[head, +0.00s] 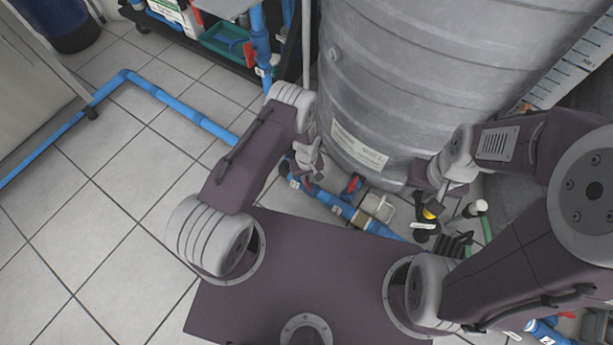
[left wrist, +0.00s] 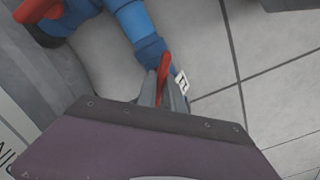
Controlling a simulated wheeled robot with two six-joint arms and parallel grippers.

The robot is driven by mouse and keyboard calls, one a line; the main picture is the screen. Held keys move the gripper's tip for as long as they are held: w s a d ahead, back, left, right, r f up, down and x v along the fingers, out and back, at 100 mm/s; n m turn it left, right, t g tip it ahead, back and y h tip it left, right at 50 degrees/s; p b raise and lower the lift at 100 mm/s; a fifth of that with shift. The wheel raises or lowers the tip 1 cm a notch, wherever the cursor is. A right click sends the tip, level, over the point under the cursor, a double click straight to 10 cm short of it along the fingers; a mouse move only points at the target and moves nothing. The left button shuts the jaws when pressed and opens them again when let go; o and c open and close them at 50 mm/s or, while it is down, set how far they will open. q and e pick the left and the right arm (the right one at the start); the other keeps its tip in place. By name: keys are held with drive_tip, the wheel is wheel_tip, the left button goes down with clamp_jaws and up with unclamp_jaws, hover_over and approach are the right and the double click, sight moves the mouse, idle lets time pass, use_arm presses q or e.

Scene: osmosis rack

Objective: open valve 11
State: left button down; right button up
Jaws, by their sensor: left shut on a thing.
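My left gripper (head: 309,178) is low beside the blue pipe at the foot of the grey tank. In the left wrist view its fingers (left wrist: 172,98) are shut on a red valve handle (left wrist: 163,75). The handle stands out from the blue pipe (left wrist: 130,20). A white tag (left wrist: 183,82) with a dark mark sits beside the handle; I cannot read its number surely. My right gripper (head: 432,198) hangs right of the tank, above a yellow-and-black part (head: 429,213); whether it is open is unclear.
The large grey tank (head: 420,70) stands close in front of both arms. Another red handle (left wrist: 38,10) shows at upper left in the left wrist view. A blue floor pipe (head: 160,97) runs across the tiles.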

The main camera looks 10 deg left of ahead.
sight(307, 178)
use_arm(q)
drive_tip(key=n, duration=0.4)
drive_tip(key=shift+n+p, duration=0.3)
drive_tip(key=shift+p, duration=0.1)
drive_tip(key=shift+n, duration=1.9)
drive_tip(key=c, duration=1.5)
unclamp_jaws()
drive_tip(key=shift+o, duration=0.2)
wheel_tip(307, 178, up, 9)
drive_tip(key=p, duration=0.6)
